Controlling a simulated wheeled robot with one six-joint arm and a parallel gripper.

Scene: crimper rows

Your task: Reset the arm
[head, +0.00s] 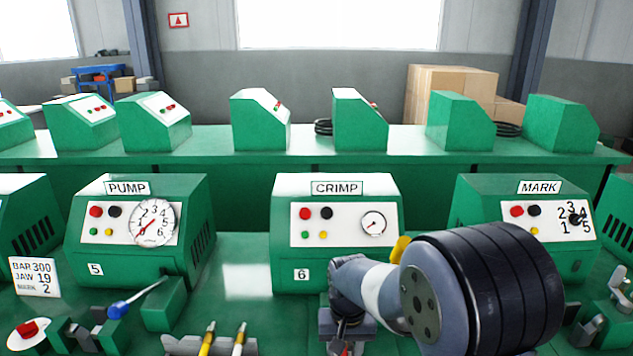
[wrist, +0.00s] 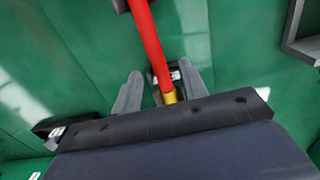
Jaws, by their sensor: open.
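My gripper (wrist: 163,80) is open in the wrist view, its two grey fingers apart over the green bench. A red rod-like piece (wrist: 149,40) with a yellow end (wrist: 170,97) runs between the fingers; I cannot tell whether either finger touches it. In the head view my arm reaches in from the lower right, in front of the CRIMP unit (head: 337,222). It covers that unit's lower right, and my fingers cannot be made out clearly there.
The PUMP unit (head: 137,225) with a blue-tipped lever (head: 119,308) stands left, the MARK unit (head: 530,225) right. A card (head: 34,277) reads BAR 300, JAW 19, MARK 2. Green housings line the back bench.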

